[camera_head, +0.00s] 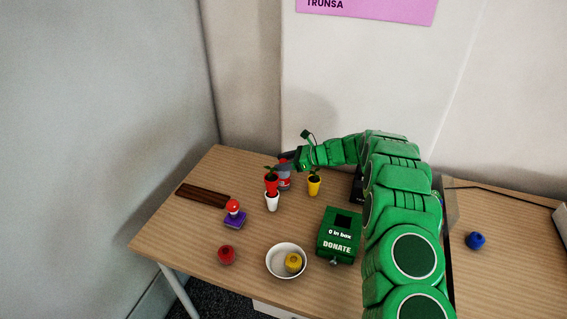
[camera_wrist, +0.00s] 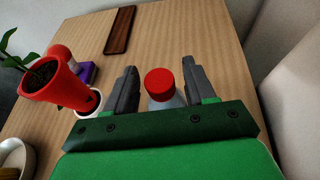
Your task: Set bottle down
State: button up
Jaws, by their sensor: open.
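The bottle, grey with a red cap (camera_wrist: 160,82), stands on the wooden table between my gripper's two fingers in the wrist view. In the head view the bottle (camera_head: 285,181) is at the back of the table, partly hidden by the red plant pot and my gripper (camera_head: 287,158). My gripper (camera_wrist: 160,88) is open, with a finger on each side of the bottle. The bottle's lower part is hidden in the wrist view.
A red plant pot (camera_head: 271,186) and a white pot (camera_head: 272,202) stand close in front of the bottle; a yellow pot (camera_head: 314,187) is right. A purple joystick (camera_head: 234,221), dark board (camera_head: 203,195), white bowl (camera_head: 274,265) and green donate box (camera_head: 338,242) are around. Walls stand behind.

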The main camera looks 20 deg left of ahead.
jog(key=v, duration=1.2)
jog(key=shift+r, duration=0.1)
jog(key=shift+w, duration=0.1)
